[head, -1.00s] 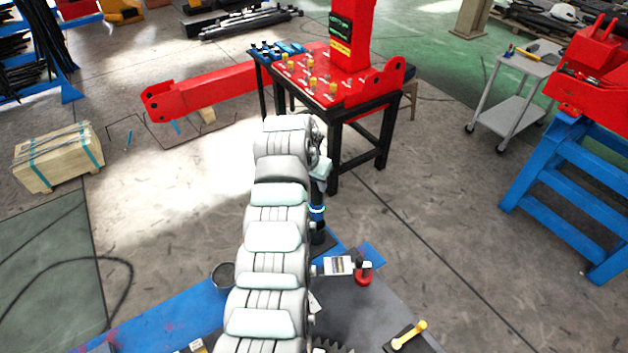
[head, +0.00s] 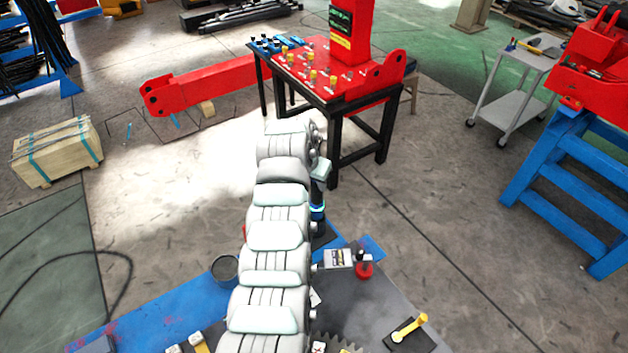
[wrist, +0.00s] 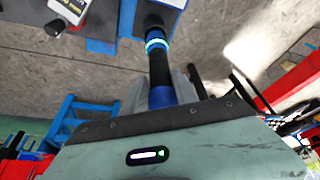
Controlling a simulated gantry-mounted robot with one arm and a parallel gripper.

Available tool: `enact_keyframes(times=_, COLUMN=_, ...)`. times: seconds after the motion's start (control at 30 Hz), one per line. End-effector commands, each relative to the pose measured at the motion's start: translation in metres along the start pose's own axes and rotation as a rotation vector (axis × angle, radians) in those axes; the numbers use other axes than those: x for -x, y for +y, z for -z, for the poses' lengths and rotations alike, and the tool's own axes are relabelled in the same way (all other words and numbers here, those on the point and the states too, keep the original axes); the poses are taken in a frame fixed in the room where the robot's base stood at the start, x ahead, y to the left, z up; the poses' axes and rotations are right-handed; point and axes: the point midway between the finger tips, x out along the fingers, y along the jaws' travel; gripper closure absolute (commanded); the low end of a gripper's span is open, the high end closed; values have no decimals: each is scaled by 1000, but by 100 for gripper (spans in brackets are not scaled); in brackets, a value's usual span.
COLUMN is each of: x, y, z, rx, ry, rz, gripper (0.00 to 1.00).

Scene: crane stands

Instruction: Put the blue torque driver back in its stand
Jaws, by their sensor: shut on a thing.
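The blue torque driver shows in the wrist view (wrist: 158,70) with a black shaft, a glowing light-blue ring and a blue part near my fingers. My gripper (wrist: 166,88) is shut on that blue part, with grey fingers on both sides. In the head view the driver (head: 318,212) hangs about upright below my gripper, over the far edge of the workbench, partly behind my arm. A dark plate (head: 327,236), possibly its stand, lies under the driver's lower end. I cannot tell whether the driver touches it or sits in it.
The blue and grey workbench (head: 150,312) carries a round dark cup (head: 225,268), a red-based item (head: 363,268), a white labelled box (head: 338,258) and a yellow-handled tool (head: 408,328) on a dark plate. A red-topped table (head: 345,92) stands beyond, across open floor.

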Motion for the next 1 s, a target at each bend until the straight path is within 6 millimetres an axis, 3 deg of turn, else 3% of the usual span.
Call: enact_keyframes(times=1.0, x=-32, y=0, z=-11, rx=0, ry=4, rz=2, gripper=100)
